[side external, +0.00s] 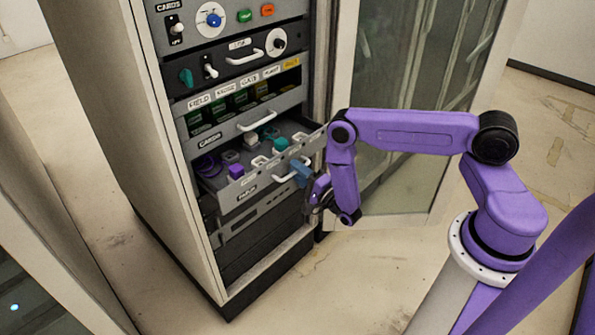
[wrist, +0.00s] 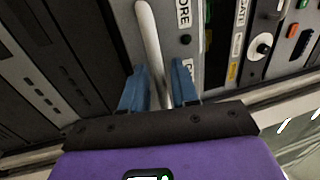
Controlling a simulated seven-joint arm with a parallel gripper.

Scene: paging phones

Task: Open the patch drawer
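The drawer (side external: 240,192) is a grey tray pulled well out of the rack, with a labelled front and a white bar handle (side external: 284,176). The label is too small to read surely. My gripper (side external: 303,175) is at the handle, at the right part of the drawer front. In the wrist view the white handle (wrist: 148,30) runs between the blue fingers of my gripper (wrist: 160,85). The fingers sit close on both sides and look shut on the bar. Their contact is partly hidden.
Several purple, teal and white small parts lie in the drawer. Above it is a card tray (side external: 243,124) with its own handle, then switch panels. Dark panels (side external: 262,235) are below. A glass door (side external: 405,110) stands open at the right, behind my arm. Floor is clear in front.

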